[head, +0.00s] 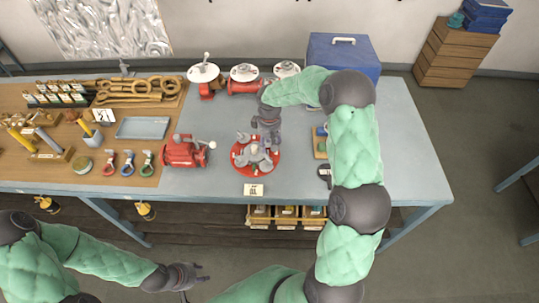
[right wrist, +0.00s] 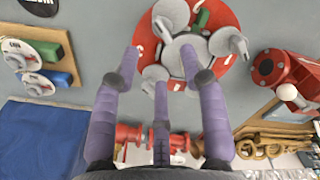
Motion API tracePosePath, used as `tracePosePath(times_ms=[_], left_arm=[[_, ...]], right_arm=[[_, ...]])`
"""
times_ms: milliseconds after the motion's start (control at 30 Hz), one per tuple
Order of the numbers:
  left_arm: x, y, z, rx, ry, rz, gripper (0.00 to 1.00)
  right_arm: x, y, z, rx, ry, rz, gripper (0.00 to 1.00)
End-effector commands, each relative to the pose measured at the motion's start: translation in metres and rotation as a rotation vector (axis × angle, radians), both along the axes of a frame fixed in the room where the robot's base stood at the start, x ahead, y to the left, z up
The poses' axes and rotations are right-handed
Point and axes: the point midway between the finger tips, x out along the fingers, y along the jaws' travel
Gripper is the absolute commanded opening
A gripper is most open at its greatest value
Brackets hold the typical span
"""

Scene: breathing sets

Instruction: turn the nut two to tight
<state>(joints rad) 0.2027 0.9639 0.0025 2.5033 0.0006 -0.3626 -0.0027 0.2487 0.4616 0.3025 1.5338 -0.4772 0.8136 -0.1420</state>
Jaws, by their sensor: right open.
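A round red plate (head: 237,160) with a grey hub and several grey wing-shaped nuts (head: 243,137) sits on the table. In the right wrist view the red plate (right wrist: 232,72) is at the top, with a grey nut (right wrist: 228,42) on its right. I cannot tell which nut is number two. My right gripper (head: 268,140) reaches over the plate from the back. Its purple fingers (right wrist: 161,64) are spread and empty, tips around the hub in the picture; contact is unclear. My left gripper (head: 196,277) is in front of the table, fingers apart and empty.
A red valve body (head: 182,151) stands left of the plate. White-topped red valves (head: 203,73) and a blue box (head: 343,53) line the back. A wooden tool board (head: 65,130) fills the left. My right arm covers part of the table's right side.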

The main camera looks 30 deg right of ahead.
Motion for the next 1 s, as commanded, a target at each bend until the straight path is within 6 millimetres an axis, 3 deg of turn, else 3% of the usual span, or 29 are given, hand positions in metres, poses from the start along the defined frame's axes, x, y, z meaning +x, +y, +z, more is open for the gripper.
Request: tracePosePath(times_ms=[200, 400, 867, 1000], left_arm=[[0.000, 0.000, 0.009, 0.000, 0.000, 0.000, 0.40], [0.000, 0.000, 0.013, 0.000, 0.000, 0.000, 0.40], [0.000, 0.000, 0.014, 0.000, 0.000, 0.000, 0.40], [0.000, 0.000, 0.014, 0.000, 0.000, 0.000, 0.40]], right_arm=[[-0.001, 0.000, -0.040, 0.002, 0.004, -0.001, 0.44], [0.000, 0.000, -0.066, 0.002, 0.001, -0.002, 0.44], [0.000, 0.000, -0.079, 0.001, -0.001, -0.001, 0.44], [0.000, 0.000, -0.078, 0.001, -0.001, -0.001, 0.07]])
